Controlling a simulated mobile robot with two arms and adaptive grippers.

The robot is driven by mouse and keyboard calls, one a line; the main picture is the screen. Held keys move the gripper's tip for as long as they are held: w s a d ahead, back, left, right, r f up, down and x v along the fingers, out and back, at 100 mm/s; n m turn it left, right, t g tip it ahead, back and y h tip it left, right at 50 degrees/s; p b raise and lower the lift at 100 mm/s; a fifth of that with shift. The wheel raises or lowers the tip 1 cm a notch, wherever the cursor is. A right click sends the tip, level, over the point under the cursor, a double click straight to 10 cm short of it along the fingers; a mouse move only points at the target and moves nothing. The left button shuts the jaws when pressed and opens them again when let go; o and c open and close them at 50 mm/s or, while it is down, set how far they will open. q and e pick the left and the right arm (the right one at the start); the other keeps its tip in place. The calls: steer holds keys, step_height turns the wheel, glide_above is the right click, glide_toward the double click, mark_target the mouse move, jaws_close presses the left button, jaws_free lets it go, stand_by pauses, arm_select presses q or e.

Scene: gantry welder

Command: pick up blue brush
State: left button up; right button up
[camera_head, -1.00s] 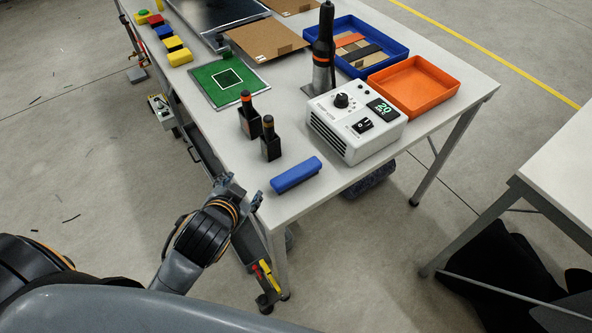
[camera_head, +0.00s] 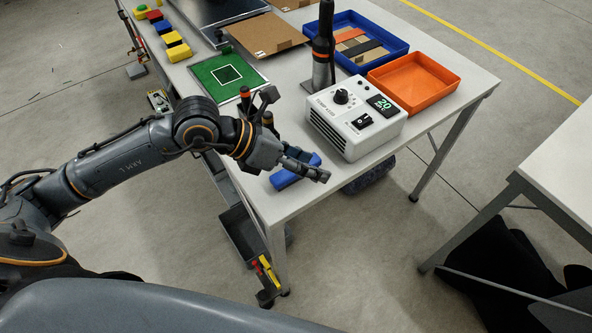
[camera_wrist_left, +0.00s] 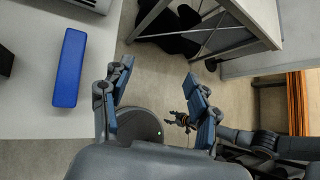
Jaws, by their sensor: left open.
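The blue brush (camera_head: 282,180), a long blue block, lies near the front corner of the white table. In the head view my left gripper (camera_head: 318,172) reaches over it and hides its middle. In the left wrist view the blue brush (camera_wrist_left: 70,68) lies on the table to the left of my left gripper (camera_wrist_left: 158,75). The fingers are spread apart with nothing between them, pointing past the table edge.
A white control box (camera_head: 355,120) stands just behind the brush. An orange tray (camera_head: 414,82) and a blue tray (camera_head: 392,36) are farther back. A green board (camera_head: 226,76) lies to the left.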

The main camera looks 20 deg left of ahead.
arm_select(q)
steer(key=w+a+f+y, duration=0.3)
steer(key=a+y, duration=0.2)
steer(key=a, duration=0.4)
steer(key=p, duration=0.2)
glide_toward(288, 171)
steer(key=w+d+f, duration=0.1)
steer(key=f, duration=0.1)
steer(key=w+d+f, duration=0.2)
steer(key=shift+w+d, duration=0.1)
steer(key=shift+w, duration=0.15)
steer(key=shift+w+d+f+t+p, duration=0.15)
steer(key=shift+d+f+t+p, duration=0.2)
steer(key=shift+p, duration=0.35)
steer(key=p+x, duration=0.1)
steer(key=x, duration=0.2)
steer(key=shift+f+p, duration=0.25)
steer(key=shift+p, duration=0.1)
steer(key=shift+w+d+f, duration=0.15)
steer(key=shift+f, duration=0.4)
steer(key=c, duration=1.3)
arm_select(e)
steer(key=r, duration=0.5)
steer(key=shift+d+r, duration=0.1)
steer(key=shift+d, duration=0.15)
arm_select(q)
steer(key=shift+o, duration=0.2)
steer(key=shift+r, duration=0.1)
